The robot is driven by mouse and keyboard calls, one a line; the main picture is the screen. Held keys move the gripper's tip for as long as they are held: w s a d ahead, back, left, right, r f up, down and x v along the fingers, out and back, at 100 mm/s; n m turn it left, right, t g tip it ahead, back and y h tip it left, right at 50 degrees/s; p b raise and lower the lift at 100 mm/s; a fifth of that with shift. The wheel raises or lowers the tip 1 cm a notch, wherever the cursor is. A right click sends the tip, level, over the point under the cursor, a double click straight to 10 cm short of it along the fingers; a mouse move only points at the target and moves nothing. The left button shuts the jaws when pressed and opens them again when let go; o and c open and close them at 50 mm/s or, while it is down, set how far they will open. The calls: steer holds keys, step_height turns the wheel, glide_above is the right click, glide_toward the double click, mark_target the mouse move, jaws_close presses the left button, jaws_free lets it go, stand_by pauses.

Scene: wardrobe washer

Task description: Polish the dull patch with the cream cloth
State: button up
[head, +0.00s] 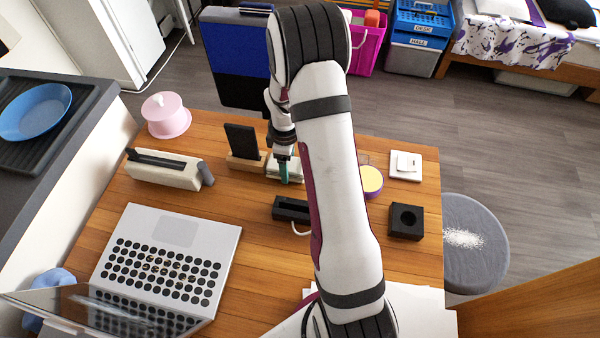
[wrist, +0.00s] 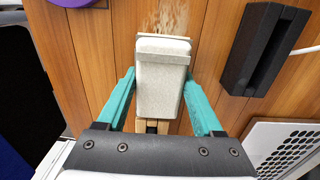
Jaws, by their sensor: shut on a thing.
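The cream cloth (wrist: 162,80) shows in the wrist view as a thick, folded, block-like pad between the two teal fingers of my gripper (wrist: 160,90). My gripper is shut on it. The dull patch (wrist: 165,15) is a pale, streaky area on the wooden table, just beyond the far edge of the cloth. Part of it may lie under the cloth. In the head view my gripper (head: 284,170) points down at the table, with the cloth low between its fingers. My arm hides the table to its right, and I cannot make out the patch there.
A black holder (wrist: 265,50) stands right of the cloth in the wrist view. Near my gripper in the head view are a phone stand (head: 245,160), a yellow-topped round tin (head: 371,181) and a black square block (head: 406,221). An open laptop (head: 165,260) fills the table's near left.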

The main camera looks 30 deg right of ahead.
stand_by(0.3)
steer(key=shift+s+d, duration=1.6)
steer(key=s+d, duration=0.3)
steer(key=shift+f, duration=0.1)
stand_by(1.4)
steer(key=shift+w+a, duration=3.05)
steer(key=shift+a, duration=0.05)
